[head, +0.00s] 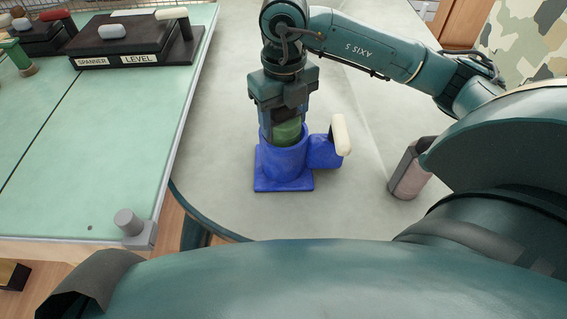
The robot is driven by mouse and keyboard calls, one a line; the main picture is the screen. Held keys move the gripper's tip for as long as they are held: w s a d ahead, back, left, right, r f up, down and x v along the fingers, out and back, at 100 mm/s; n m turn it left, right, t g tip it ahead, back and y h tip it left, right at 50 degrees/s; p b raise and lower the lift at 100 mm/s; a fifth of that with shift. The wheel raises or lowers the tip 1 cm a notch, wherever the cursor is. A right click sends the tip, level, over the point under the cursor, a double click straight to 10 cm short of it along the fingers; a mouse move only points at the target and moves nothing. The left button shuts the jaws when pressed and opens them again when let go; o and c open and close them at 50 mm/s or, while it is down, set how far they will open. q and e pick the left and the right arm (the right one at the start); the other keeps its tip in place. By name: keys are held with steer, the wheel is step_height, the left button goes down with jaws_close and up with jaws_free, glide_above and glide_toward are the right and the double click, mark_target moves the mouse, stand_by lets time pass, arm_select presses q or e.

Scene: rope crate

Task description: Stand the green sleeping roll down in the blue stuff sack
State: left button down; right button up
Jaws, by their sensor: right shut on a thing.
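The blue stuff sack (279,166) stands upright on the pale grey table, with a square base and a small side pocket on its right. The green sleeping roll (287,131) is upright at the mouth of the sack, its lower part hidden inside the blue wall. My right gripper (287,118) points straight down over the sack and is shut on the top of the roll. I cannot tell how deep the roll sits. My left gripper is not in view.
A cream-topped piece (340,135) stands in the side pocket. A grey and pinkish holder (408,174) stands to the right. A green-topped bench (110,140) with black label blocks (130,40) is at the left. The grey table (225,95) is clear around the sack's left.

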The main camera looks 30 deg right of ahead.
steer(key=shift+f+b, duration=0.4)
steer(key=shift+f, duration=0.1)
stand_by(0.4)
steer(key=o, duration=1.3)
step_height(320, 180, up, 13)
steer(key=p, duration=0.2)
steer(key=shift+r+p, duration=0.1)
steer(key=shift+p, duration=0.25)
